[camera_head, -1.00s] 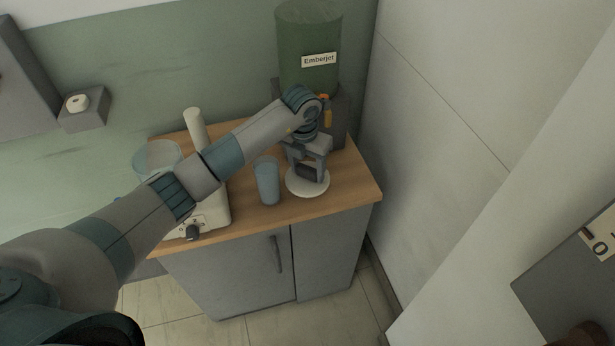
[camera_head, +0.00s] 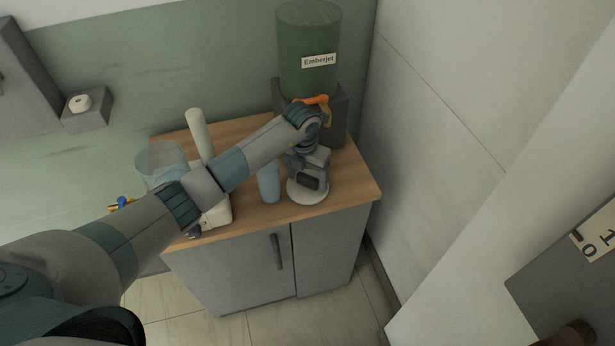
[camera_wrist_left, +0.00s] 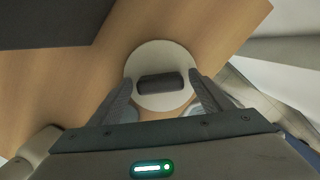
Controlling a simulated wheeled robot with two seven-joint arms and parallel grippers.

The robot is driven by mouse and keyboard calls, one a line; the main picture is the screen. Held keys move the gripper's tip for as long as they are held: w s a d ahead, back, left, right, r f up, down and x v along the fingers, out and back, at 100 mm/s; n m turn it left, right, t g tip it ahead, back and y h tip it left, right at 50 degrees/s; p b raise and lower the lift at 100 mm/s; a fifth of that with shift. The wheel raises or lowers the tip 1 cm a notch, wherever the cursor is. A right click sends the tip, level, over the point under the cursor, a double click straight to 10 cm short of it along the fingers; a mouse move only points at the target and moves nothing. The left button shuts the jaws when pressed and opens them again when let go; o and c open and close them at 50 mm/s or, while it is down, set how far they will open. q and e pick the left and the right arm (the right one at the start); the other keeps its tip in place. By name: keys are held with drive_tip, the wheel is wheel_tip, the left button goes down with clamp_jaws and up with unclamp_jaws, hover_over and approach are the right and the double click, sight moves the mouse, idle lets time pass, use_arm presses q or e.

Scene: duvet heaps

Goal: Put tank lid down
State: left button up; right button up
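The tank lid, a round white disc (camera_head: 307,196) with a dark handle (camera_head: 308,182), lies flat on the wooden counter top near its front right. It also shows in the left wrist view (camera_wrist_left: 160,60). My left gripper (camera_head: 311,172) is just over the lid, pointing down. In the left wrist view its two fingers (camera_wrist_left: 160,84) are spread on either side of the handle, with small gaps, so it is open. The right gripper is not in view.
A blue cup (camera_head: 268,186) stands close left of the lid. A white appliance (camera_head: 218,212) with a clear tank (camera_head: 160,160) stands further left. A green "Emberjet" tank (camera_head: 308,40) on a dark stand (camera_head: 338,112) is behind. A wall (camera_head: 440,100) bounds the right.

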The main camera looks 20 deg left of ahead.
sight(305, 188)
use_arm(q)
drive_tip(key=shift+r, duration=0.35)
wheel_tip(305, 188, up, 12)
drive_tip(key=s+b, duration=0.1)
drive_tip(key=b, duration=0.3)
drive_tip(key=shift+s+a+f+b, duration=0.15)
drive_tip(key=shift+s+f+b, duration=0.05)
drive_tip(key=shift+b, duration=0.1)
drive_tip(key=shift+f, duration=0.1)
